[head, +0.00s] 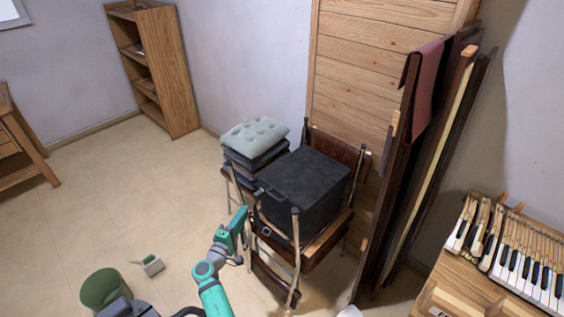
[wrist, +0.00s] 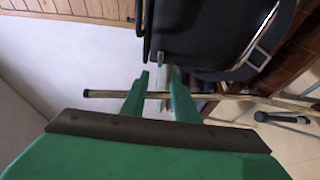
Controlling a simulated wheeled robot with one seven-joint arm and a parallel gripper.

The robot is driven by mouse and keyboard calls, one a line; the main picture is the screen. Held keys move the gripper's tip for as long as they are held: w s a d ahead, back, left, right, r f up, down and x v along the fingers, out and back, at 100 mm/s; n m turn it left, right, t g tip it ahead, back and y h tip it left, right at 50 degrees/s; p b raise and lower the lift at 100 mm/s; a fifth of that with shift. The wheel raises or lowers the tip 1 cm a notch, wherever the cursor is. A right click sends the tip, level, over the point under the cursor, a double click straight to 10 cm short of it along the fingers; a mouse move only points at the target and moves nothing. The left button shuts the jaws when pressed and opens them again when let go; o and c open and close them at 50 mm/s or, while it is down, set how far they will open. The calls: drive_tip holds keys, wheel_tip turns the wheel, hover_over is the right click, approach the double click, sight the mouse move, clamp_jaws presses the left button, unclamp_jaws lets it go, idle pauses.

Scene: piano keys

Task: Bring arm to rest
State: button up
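My teal arm (head: 214,296) rises from the bottom of the head view. My gripper (head: 240,218) is at its upper end, in front of a chair (head: 296,245) that bears a black box (head: 305,185). In the wrist view the two green fingers of my gripper (wrist: 158,80) stand apart, with nothing held between them. A metal chair tube (wrist: 108,94) runs across behind the fingers. I cannot tell whether the gripper touches the chair.
Tall boards (head: 405,175) and piano keys (head: 525,265) are at right. Open floor (head: 110,200) lies at left.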

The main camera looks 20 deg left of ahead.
drive_tip(key=s+d+f+m+g+y, duration=0.1)
drive_tip(key=s+d+f+m+g, duration=0.4)
drive_tip(key=s+d+f, duration=1.1)
drive_tip(key=s+d+m+y, duration=0.1)
drive_tip(key=s+d+m, duration=0.3)
drive_tip(key=s+d, duration=0.75)
drive_tip(key=s+d+r+m+h, duration=0.1)
drive_tip(key=s+d+r+m, duration=0.2)
drive_tip(key=r, duration=0.5)
drive_tip(key=s+d+r+m+t, duration=0.1)
drive_tip(key=s+d+r+m, duration=0.2)
drive_tip(key=s+d+r, duration=0.3)
drive_tip(key=s+d+r+m+t+h, duration=0.1)
drive_tip(key=s+d+r+m, duration=0.2)
drive_tip(key=s+d+r, duration=0.2)
drive_tip(key=s+r, duration=0.3)
drive_tip(key=r, duration=0.4)
drive_tip(key=shift+d+h, duration=0.2)
drive_tip(key=shift+h, duration=0.1)
drive_tip(key=shift+s, duration=0.2)
